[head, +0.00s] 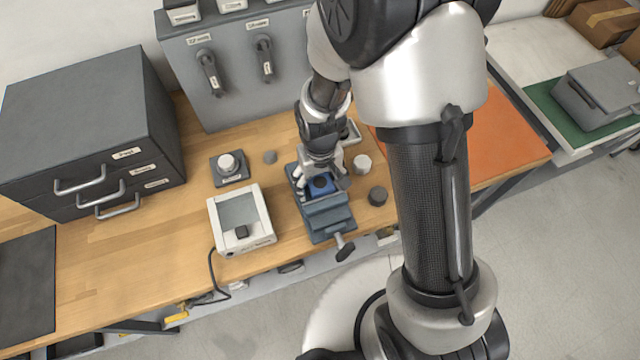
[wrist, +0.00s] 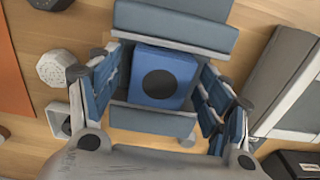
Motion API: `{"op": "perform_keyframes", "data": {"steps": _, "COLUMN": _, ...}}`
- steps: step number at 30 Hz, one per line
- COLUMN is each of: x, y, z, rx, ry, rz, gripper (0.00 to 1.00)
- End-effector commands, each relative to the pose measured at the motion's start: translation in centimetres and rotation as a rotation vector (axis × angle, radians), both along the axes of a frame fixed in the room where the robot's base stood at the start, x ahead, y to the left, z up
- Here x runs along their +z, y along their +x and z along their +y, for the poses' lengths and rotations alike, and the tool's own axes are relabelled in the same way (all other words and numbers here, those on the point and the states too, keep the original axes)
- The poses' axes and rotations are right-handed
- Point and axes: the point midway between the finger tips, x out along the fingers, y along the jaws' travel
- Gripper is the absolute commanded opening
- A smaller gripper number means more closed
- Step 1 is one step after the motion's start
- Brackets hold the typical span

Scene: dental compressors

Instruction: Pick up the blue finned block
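The blue block (wrist: 160,77) has a dark round patch on its top face and sits between the two jaws of a blue-grey vise (wrist: 175,25). Its fins cannot be made out. In the head view the blue block (head: 321,185) shows low in the vise (head: 328,217), partly hidden by my gripper (head: 318,172). In the wrist view my gripper (wrist: 163,72) is open, with one blue-padded finger left of the block and one right of it. Small gaps seem to show between fingers and block. I cannot tell how far down the fingertips reach.
A white device with a screen (head: 240,218) stands left of the vise. A dark round knob (head: 377,196) and a pale one (head: 362,163) stand to its right. The vise handle (head: 345,247) juts past the front edge. A grey panel (head: 235,70) stands behind.

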Motion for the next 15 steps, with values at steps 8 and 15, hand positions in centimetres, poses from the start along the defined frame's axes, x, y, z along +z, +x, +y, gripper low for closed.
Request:
{"op": "perform_keyframes", "data": {"steps": 8, "x": 0.03, "y": 0.01, "z": 0.0, "rx": 0.0, "ry": 0.0, "rz": 0.0, "gripper": 0.52}}
{"op": "perform_keyframes", "data": {"steps": 15, "x": 0.03, "y": 0.01, "z": 0.0, "rx": 0.0, "ry": 0.0, "rz": 0.0, "gripper": 0.36}}
